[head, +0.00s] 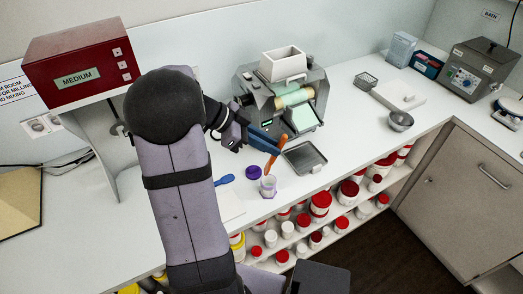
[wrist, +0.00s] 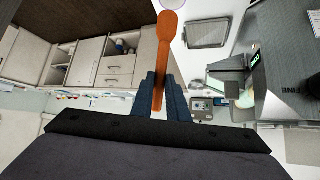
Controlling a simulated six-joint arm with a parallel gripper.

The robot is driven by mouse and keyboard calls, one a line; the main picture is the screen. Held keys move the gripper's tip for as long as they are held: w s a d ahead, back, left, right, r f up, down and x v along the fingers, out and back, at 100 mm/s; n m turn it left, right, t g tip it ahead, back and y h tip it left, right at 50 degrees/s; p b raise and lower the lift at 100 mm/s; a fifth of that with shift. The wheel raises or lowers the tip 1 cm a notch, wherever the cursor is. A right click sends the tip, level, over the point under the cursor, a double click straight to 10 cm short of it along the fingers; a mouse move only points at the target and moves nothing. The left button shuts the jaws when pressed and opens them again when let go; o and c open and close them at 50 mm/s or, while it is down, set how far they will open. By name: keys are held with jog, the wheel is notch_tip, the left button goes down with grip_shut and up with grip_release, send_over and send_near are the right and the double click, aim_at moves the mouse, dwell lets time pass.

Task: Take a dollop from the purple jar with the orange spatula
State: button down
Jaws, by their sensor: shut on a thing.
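My gripper (head: 266,142) is shut on the orange spatula (head: 270,160). In the wrist view the spatula (wrist: 168,30) sticks out forward between the two blue fingers (wrist: 160,95), its wide end far from them. In the head view its lower end hangs just above or at the mouth of the open purple jar (head: 268,188); I cannot tell whether it is inside. A pale round edge, probably the jar's rim (wrist: 173,4), shows at the top of the wrist view. A purple lid (head: 253,172) lies on the bench left of the jar.
A blue spatula (head: 224,180) lies left of the lid, by a white sheet (head: 230,205). A grey tray (head: 304,158) lies right of the jar, with the mill (head: 290,95) behind it. Several red-lidded tubs (head: 320,203) fill the shelf below the bench edge.

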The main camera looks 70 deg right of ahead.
aim_at(267, 166)
jog(key=shift+d+r+m+g+y, duration=0.3)
jog(key=shift+m+y, duration=0.1)
jog(key=shift+m, duration=0.1)
jog(key=shift+f, duration=0.15)
jog(key=shift+a+f+b, duration=0.1)
jog(key=shift+f+b, duration=0.25)
jog(key=shift+f, duration=1.4)
notch_tip(267, 166, down, 7)
jog(key=b, duration=0.8)
jog(key=shift+b, duration=0.3)
jog(key=shift+r+p, duration=1.65)
jog(key=shift+r, duration=3.05)
